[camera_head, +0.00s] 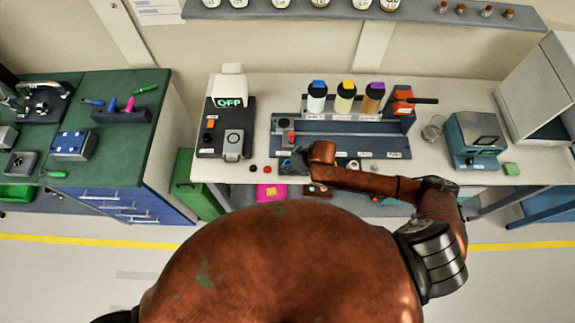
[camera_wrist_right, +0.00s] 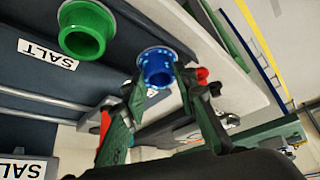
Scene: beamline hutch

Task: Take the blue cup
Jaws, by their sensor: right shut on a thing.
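The blue cup (camera_wrist_right: 157,67) shows in the right wrist view between the fingertips of my right gripper (camera_wrist_right: 160,80), which is shut on it. Its open mouth faces the camera. In the head view, my right gripper (camera_head: 296,160) is at the front left of the dark rack on the bench, and my own arm covers part of this area. I cannot pick out the blue cup there. Whether the cup stands on a surface or is lifted, I cannot tell. My left gripper is not in view.
A green cup (camera_wrist_right: 87,30) stands beside the blue one, near a SALT label (camera_wrist_right: 48,54). Capped bottles (camera_head: 345,97) stand in the rack (camera_head: 357,127). A device with an OFF sign (camera_head: 230,102) is to the left, a grey-blue instrument (camera_head: 474,138) to the right.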

